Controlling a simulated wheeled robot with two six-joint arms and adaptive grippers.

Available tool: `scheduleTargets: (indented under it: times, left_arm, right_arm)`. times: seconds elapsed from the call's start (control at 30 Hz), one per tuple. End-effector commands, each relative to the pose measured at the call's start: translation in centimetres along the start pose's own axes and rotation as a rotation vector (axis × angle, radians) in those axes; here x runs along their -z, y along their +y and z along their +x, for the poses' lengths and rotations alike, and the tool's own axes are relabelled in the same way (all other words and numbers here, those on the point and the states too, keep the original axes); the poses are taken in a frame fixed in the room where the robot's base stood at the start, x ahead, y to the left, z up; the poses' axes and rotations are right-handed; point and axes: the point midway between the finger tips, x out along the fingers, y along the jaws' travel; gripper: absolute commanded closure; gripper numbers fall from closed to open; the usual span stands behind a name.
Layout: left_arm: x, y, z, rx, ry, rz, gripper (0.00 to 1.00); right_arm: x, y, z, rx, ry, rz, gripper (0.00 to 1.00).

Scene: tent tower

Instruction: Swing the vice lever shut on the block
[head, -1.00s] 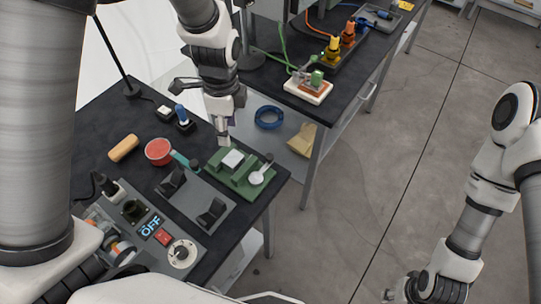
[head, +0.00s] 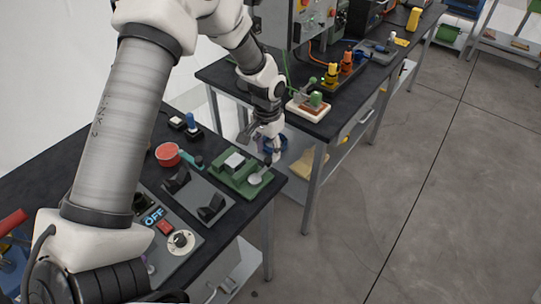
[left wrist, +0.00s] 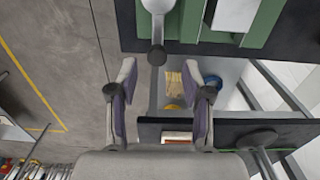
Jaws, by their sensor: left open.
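The green vice (head: 226,178) sits near the right corner of the dark near bench. A pale grey block (head: 235,161) lies between its jaws; both also show at the top of the left wrist view, the vice (left wrist: 195,22) and the block (left wrist: 235,14). The vice lever (head: 256,178) has a pale round hub and a dark knob. In the left wrist view the lever (left wrist: 158,28) points toward my gripper, its knob just beyond the fingertips. My left gripper (head: 268,146) is open and empty beside the lever's knob end (left wrist: 168,80). My right gripper is out of view.
A grey fixture with two black uprights (head: 193,190) stands left of the vice. A red round tub (head: 168,154) and a teal-handled tool are behind it. A second bench (head: 290,88) stands beyond a gap, with a blue coil (head: 270,141) on its lower shelf.

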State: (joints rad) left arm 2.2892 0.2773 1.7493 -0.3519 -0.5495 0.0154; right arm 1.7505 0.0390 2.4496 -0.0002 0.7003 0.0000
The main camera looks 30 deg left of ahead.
Motion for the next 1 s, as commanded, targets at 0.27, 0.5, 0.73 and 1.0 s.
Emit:
scheduleTargets:
  times: [0.27, 0.5, 0.73, 1.0]
  left_arm:
    - [0.0, 0.0, 2.8, 0.001, 0.002, 0.001, 0.51]
    - [0.0, 0.0, 2.8, 0.001, 0.002, 0.001, 0.75]
    - [0.0, 0.0, 2.8, 0.0, 0.001, 0.001, 1.0]
    - [0.0, 0.2, 2.7, 0.001, 0.001, 0.035, 1.0]
  right_arm:
    - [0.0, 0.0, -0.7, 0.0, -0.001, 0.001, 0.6]
    - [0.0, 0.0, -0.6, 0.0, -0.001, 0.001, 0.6]
    - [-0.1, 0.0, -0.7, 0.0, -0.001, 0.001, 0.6]
    - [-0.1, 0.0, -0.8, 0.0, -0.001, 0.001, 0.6]
